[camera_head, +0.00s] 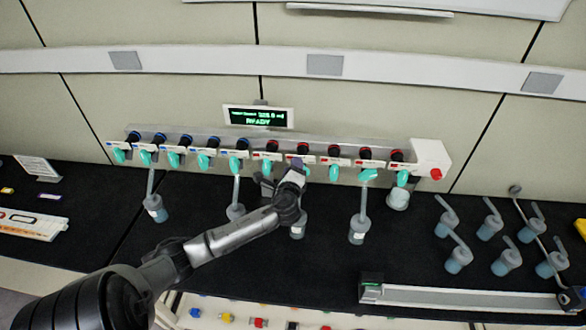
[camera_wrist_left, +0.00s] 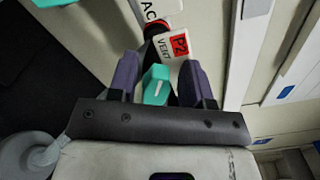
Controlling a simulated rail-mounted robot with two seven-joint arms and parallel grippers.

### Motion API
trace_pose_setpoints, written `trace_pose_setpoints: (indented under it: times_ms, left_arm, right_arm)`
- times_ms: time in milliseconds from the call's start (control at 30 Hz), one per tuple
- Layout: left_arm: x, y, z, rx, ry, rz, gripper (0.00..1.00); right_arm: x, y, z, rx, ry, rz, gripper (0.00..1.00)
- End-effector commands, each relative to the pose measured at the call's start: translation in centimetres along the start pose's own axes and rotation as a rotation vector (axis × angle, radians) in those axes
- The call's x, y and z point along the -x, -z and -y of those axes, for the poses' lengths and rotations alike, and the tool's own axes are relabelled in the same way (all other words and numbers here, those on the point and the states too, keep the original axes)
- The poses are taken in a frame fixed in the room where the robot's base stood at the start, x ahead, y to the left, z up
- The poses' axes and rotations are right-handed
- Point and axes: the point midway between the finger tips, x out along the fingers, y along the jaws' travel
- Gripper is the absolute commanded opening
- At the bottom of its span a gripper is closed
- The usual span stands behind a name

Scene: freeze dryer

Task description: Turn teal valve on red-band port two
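The teal valve (camera_wrist_left: 156,85) on red-band port two sits just below a red and white P2 VENT label (camera_wrist_left: 178,46) in the left wrist view. My left gripper (camera_wrist_left: 160,75) has its two purple fingers apart, one on each side of this valve, with a visible gap on the right side. In the head view my left gripper (camera_head: 296,168) reaches up to the second red-band port (camera_head: 303,149) and hides most of its valve. My right gripper is not in view.
The manifold (camera_head: 220,142) carries blue-band ports on the left and red-band ports on the right, with teal valves close together. Flasks hang below some ports, including one (camera_head: 359,228) right of my arm. Several flasks (camera_head: 490,228) stand at the right. A display (camera_head: 258,117) reads READY.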

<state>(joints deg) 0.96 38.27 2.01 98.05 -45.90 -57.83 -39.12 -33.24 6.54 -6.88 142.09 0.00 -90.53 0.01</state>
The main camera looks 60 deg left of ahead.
Motion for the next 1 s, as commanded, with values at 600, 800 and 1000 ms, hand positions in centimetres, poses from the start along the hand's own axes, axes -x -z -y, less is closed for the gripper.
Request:
trace_pose_setpoints:
  times_ms: [600, 800, 1000]
  left_arm:
    - [4.9, 0.2, -0.2, 0.001, 0.001, -0.004, 0.47]
    - [8.9, 0.1, -0.2, 0.001, 0.0, -0.002, 0.47]
    - [11.8, 0.1, -0.1, 0.0, 0.0, -0.002, 0.47]
  right_arm:
    - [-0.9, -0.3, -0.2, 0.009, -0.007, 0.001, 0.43]
    - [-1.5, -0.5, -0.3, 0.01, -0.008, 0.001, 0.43]
    - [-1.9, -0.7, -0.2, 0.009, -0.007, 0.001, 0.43]
